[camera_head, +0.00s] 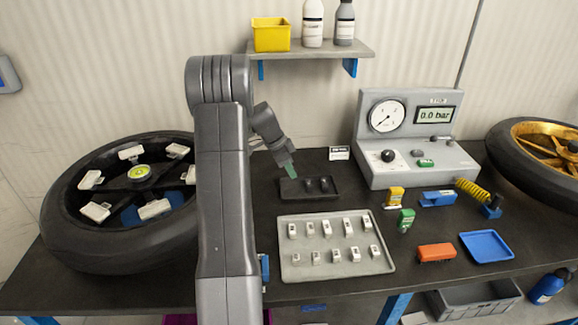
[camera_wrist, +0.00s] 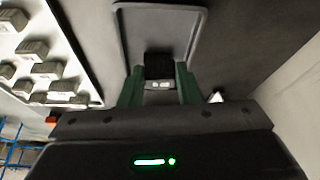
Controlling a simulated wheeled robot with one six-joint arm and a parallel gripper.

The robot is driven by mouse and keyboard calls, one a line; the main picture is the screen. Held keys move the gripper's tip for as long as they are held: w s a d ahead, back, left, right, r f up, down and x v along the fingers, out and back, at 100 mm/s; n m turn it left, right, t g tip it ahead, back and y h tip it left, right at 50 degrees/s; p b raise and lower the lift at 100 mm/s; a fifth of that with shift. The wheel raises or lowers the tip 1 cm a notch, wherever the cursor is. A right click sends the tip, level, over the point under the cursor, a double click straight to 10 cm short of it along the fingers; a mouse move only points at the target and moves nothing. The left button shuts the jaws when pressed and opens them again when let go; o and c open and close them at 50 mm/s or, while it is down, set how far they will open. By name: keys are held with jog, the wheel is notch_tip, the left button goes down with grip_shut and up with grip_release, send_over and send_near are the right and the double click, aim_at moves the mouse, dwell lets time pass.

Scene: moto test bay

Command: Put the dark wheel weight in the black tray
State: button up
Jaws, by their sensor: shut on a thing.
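My gripper (camera_head: 290,172) is over the left part of the black tray (camera_head: 330,195). In the wrist view its green fingers (camera_wrist: 160,88) are shut on a dark wheel weight (camera_wrist: 160,65) with a pale end. The black tray (camera_wrist: 122,30) lies beneath and beyond it. I cannot tell whether the weight touches the tray floor. In the head view the held weight is not clear. Two dark lumps (camera_head: 317,184) show in the tray to the right of the fingers.
A pale tray (camera_head: 285,262) with several light weights lies in front of the black tray. A gauge unit (camera_head: 415,165) stands to the right, behind small coloured tools. A wheel (camera_head: 85,255) lies left, beside my arm. A shelf (camera_head: 300,50) with bottles hangs above.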

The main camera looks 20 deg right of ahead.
jog(key=shift+f, duration=0.9)
notch_tip(320, 180, down, 4)
jog(key=b, duration=0.4)
jog(key=o, duration=1)
notch_tip(320, 180, up, 7)
jog(key=shift+p, duration=1.2)
jog(key=shift+f, duration=0.15)
jog(key=shift+f+b, duration=1.3)
jog(key=shift+f, duration=2.05)
